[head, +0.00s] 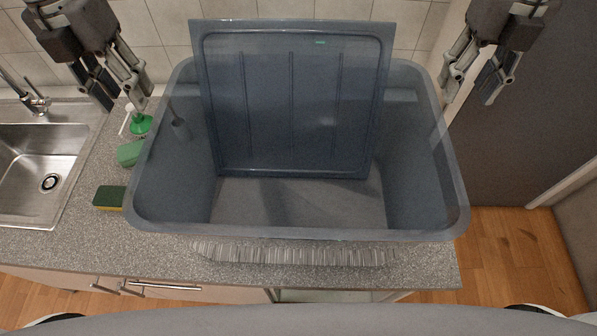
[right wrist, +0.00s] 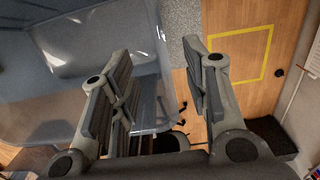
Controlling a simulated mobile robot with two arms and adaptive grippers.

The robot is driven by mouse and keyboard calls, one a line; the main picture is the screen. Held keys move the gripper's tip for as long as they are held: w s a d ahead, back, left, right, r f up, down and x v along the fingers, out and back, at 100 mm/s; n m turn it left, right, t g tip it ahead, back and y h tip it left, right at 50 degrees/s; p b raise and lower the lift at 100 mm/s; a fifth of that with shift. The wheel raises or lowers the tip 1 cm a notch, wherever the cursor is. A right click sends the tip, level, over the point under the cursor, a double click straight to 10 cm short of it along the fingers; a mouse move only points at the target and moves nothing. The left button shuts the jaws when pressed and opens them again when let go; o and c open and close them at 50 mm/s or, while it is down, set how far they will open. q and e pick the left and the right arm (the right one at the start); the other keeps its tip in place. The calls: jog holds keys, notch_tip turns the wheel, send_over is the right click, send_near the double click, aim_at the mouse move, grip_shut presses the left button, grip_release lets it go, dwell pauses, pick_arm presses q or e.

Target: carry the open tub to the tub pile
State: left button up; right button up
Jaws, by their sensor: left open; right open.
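The open tub (head: 300,235) is large, see-through and blue-grey, and sits on the counter in the middle of the head view. A flat ribbed lid or panel (head: 290,110) stands upright inside it, its top above the rim. My right gripper (head: 468,92) is open and empty by the tub's right side. I cannot make out a tub pile.
A sink (head: 45,175) with a tap is at the left. A sponge (head: 110,198) and a green-topped bottle (head: 140,122) are close to the tub's left side. A clear ribbed item (head: 300,253) shows under its front. A yellow floor outline (right wrist: 240,50) lies right of the counter.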

aim_at(152, 131)
jog(key=shift+f, duration=0.1)
pick_arm(q)
jog(key=f, duration=0.7)
jog(key=d+f, duration=0.1)
jog(key=f, duration=0.3)
pick_arm(e)
notch_tip(152, 131, down, 11)
jog(key=shift+r, duration=0.15)
pick_arm(q)
jog(key=shift+r, duration=0.1)
jog(key=shift+a, duration=0.1)
grip_shut()
pick_arm(e)
grip_shut()
pick_arm(q)
jog(key=shift+r, duration=0.1)
pick_arm(e)
jog(key=shift+r, duration=0.15)
